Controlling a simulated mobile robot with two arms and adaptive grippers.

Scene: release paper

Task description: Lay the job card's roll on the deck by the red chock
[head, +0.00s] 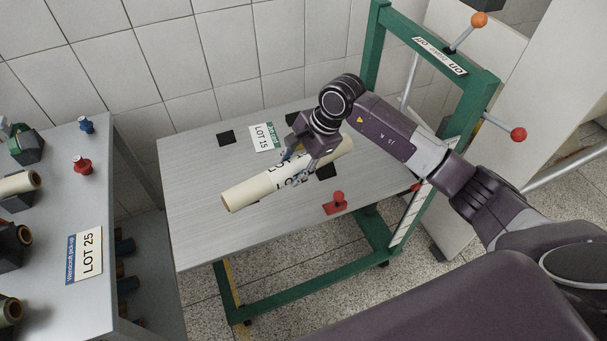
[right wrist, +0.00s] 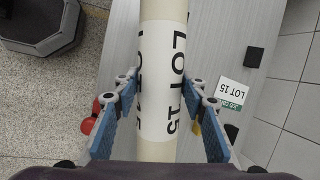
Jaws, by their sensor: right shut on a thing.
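A long cream roll (head: 240,193) with a white LOT 15 label is held over the grey deck (head: 200,230); whether it touches the deck I cannot tell. My right gripper (head: 292,162) is shut on its middle; in the right wrist view the roll (right wrist: 160,80) runs between the blue fingers (right wrist: 160,125). The red chock (head: 337,204) stands near the deck's front edge, right of the roll; in the right wrist view it (right wrist: 88,125) is partly behind a finger. A LOT 15 card (head: 263,137) with a green strip lies behind the roll. My left gripper is out of view.
Black pads (head: 227,137) are set on the deck. A green frame (head: 370,60) with orange and red knobs rises at the right. A grey bench (head: 130,290) at the left bears other rolls (head: 18,184), a LOT 25 card (head: 85,255) and blue and red pegs (head: 82,166).

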